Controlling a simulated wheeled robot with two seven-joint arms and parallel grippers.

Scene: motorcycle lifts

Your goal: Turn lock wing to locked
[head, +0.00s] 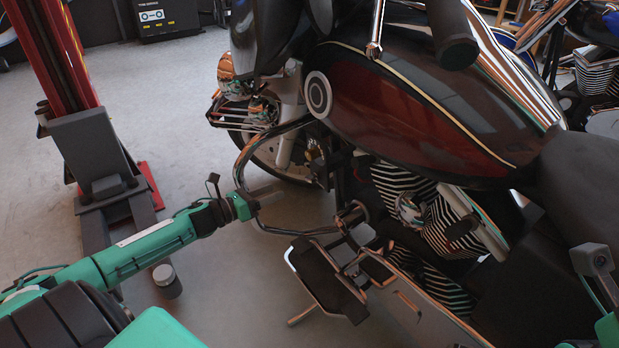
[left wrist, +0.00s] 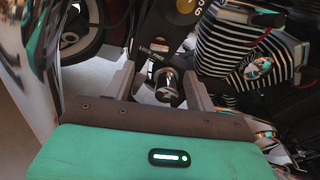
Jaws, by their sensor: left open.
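In the left wrist view a short chrome cylindrical part (left wrist: 167,84), which looks like the lock wing, sits below a black panel (left wrist: 168,30) with small white lettering, apparently including LOCK, and an orange disc. My left gripper (left wrist: 160,80) is open, with one finger on each side of this part. I cannot tell whether the fingers touch it. In the head view my left gripper (head: 266,193) is beside the front of the dark red motorcycle (head: 410,115). The lock wing cannot be made out there. My right gripper's fingers do not show.
The motorcycle's curved crash bar (head: 243,160) is close to my left gripper, with a footboard (head: 322,275) below. A red lift post (head: 62,55) with a grey block stands left. Part of my right arm (head: 608,328) shows at right. Grey floor (head: 160,90) lies open between post and motorcycle.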

